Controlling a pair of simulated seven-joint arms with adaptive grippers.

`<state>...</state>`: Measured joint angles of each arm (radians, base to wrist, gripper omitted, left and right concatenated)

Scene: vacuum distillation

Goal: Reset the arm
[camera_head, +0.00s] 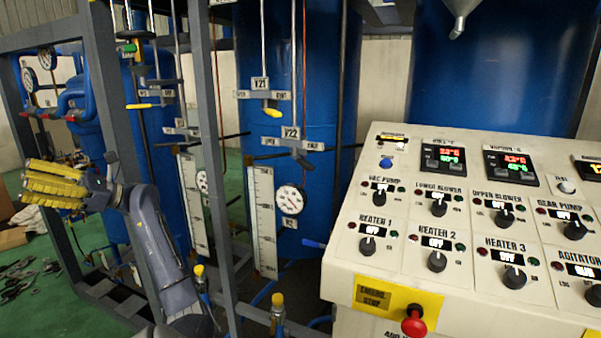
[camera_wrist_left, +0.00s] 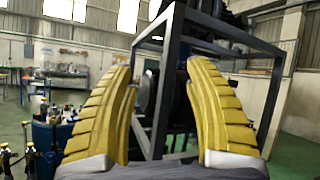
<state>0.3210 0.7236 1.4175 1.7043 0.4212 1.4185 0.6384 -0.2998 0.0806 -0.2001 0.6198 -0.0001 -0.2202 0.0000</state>
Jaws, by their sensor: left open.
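My left gripper (camera_head: 50,183) has yellow ribbed fingers and is raised at the left of the head view, pointing left. Its grey arm comes up from the bottom, in front of the metal frame. In the left wrist view the two yellow fingers (camera_wrist_left: 164,110) stand wide apart with nothing between them. My left gripper is open and empty. My right gripper is in neither view.
A white control panel (camera_head: 470,222) with knobs and a red emergency button (camera_head: 414,322) stands at the right. Blue tanks (camera_head: 480,70) rise behind it. Grey frame posts (camera_head: 207,120) stand close to my left arm. Dark debris (camera_head: 28,280) lies on the green floor.

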